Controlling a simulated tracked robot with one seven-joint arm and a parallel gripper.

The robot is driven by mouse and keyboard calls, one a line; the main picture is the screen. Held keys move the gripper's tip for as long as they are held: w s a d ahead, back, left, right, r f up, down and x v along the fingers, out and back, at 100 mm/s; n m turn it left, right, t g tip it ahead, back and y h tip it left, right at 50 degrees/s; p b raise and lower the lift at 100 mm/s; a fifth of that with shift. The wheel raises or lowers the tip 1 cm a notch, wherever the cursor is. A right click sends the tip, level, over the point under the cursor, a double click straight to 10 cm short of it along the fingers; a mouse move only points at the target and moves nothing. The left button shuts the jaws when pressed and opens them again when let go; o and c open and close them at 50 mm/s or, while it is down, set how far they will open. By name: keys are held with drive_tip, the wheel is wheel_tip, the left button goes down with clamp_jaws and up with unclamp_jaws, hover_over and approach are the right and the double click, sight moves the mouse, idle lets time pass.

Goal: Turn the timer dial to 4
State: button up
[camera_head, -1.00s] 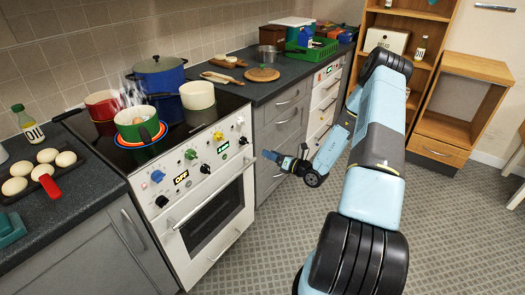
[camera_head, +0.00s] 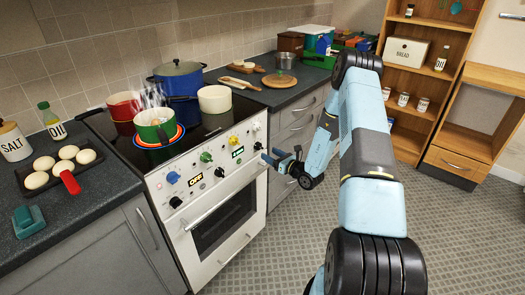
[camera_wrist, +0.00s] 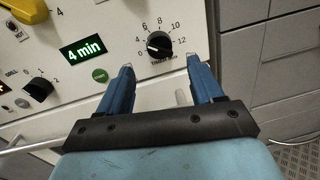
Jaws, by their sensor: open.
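The timer dial (camera_wrist: 158,44) is a black knob on the white stove panel, ringed by numbers up to 12. Its pale mark points left, about toward the 4. The green display (camera_wrist: 84,50) beside it reads "4 min". My gripper (camera_wrist: 160,68) is open, its two blue fingers apart just below the dial with nothing between them. I cannot tell whether a fingertip touches the panel. In the head view my gripper (camera_head: 267,157) is at the right end of the stove front, close to the small dial (camera_head: 257,146).
Other knobs, such as a blue one (camera_head: 172,177) and a green one (camera_head: 206,157), line the panel with a display reading "OFF" (camera_head: 196,180). The oven handle (camera_head: 212,205) runs below. Pots, including a steaming green one (camera_head: 155,125), stand on the hob. Floor at right is open.

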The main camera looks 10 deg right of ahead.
drive_tip(key=x, duration=0.6)
drive_tip(key=shift+w, duration=0.1)
drive_tip(key=shift+c, duration=0.2)
drive_tip(key=c, duration=1)
drive_tip(key=shift+n, duration=1.1)
drive_tip(key=o, duration=1)
drive_tip(key=shift+o, duration=0.2)
drive_tip(key=v, duration=1.3)
drive_tip(key=shift+s+d+f, duration=0.2)
drive_tip(key=shift+s, duration=0.15)
